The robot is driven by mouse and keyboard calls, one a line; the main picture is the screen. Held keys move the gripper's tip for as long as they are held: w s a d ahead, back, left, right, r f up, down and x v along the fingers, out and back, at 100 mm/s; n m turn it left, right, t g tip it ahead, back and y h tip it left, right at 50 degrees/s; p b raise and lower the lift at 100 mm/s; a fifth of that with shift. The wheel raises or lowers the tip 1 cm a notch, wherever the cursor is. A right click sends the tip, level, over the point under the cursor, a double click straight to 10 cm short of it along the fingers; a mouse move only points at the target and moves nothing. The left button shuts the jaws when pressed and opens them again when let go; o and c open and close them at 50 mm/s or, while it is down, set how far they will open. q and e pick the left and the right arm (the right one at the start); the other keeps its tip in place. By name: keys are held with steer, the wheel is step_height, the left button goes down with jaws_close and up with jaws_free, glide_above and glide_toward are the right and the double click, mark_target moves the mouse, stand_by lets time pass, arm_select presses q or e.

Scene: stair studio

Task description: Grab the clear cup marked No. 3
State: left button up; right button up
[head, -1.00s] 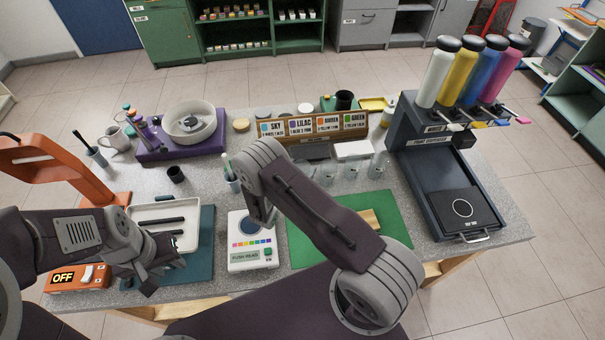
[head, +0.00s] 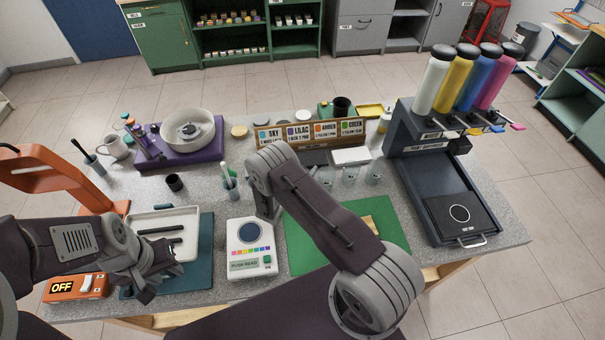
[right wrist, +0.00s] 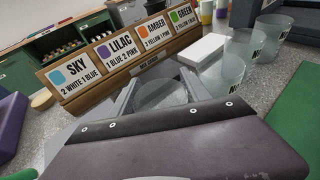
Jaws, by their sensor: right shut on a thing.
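In the right wrist view a clear cup (right wrist: 165,92) stands between the fingers of my right gripper (right wrist: 158,100), which is shut on it; no number shows on it from here. Other clear cups, one in front (right wrist: 226,70) and one behind it (right wrist: 270,38), stand to the right with partly visible dark "N" markings. In the head view a row of clear cups (head: 350,176) shows right of my right arm, which hides the right gripper and its cup. My left gripper (head: 163,281) is open and empty over the teal mat by the white tray.
The recipe board (head: 312,133) stands just behind the cups, with a white block (head: 351,155) near them. The paint dispenser (head: 440,190) is at the right, beside the green mat (head: 390,237). The push-read device (head: 249,262) and a brush cup (head: 229,186) are left of my right arm.

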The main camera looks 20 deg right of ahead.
step_height(320, 180, up, 9)
steer(key=shift+r+b, duration=0.2)
steer(key=shift+b, duration=0.15)
